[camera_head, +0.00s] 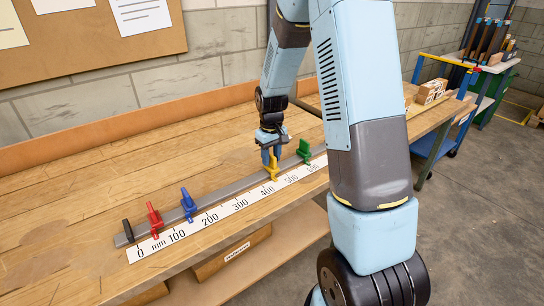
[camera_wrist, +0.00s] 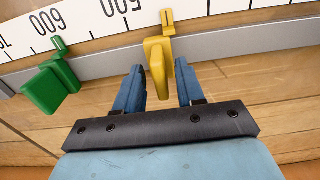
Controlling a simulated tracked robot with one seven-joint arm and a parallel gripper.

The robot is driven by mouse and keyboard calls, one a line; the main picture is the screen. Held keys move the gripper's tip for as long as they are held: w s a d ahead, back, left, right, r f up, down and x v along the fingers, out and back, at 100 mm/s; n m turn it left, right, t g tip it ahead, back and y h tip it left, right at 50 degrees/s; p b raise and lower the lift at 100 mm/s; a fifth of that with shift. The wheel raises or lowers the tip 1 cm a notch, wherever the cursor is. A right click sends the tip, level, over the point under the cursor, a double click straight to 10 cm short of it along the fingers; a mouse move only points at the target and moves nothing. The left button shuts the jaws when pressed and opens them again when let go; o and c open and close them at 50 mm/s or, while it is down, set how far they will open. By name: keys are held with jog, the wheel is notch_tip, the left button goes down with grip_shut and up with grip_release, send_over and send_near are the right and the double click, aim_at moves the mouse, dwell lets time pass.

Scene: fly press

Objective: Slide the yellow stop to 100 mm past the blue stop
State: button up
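The yellow stop (camera_head: 272,168) sits on the grey rail (camera_head: 230,195), its pointer between the 400 and 500 marks of the white scale. It also shows in the wrist view (camera_wrist: 159,66), upright between my fingers. My gripper (camera_head: 270,152) is above the rail at the yellow stop. In the wrist view my gripper (camera_wrist: 158,68) has its blue fingers apart, one on each side of the stop; I see no clear grip, though the left finger looks close to it. The blue stop (camera_head: 188,205) sits farther left, between the 100 and 200 marks.
The green stop (camera_head: 304,151) stands right of the yellow one, also seen in the wrist view (camera_wrist: 50,87). A red stop (camera_head: 154,218) and a black end piece (camera_head: 128,231) lie left of the blue stop. The rail between blue and yellow is clear.

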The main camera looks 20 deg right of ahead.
jog(key=shift+c, duration=0.2)
grip_shut()
dwell(0.4)
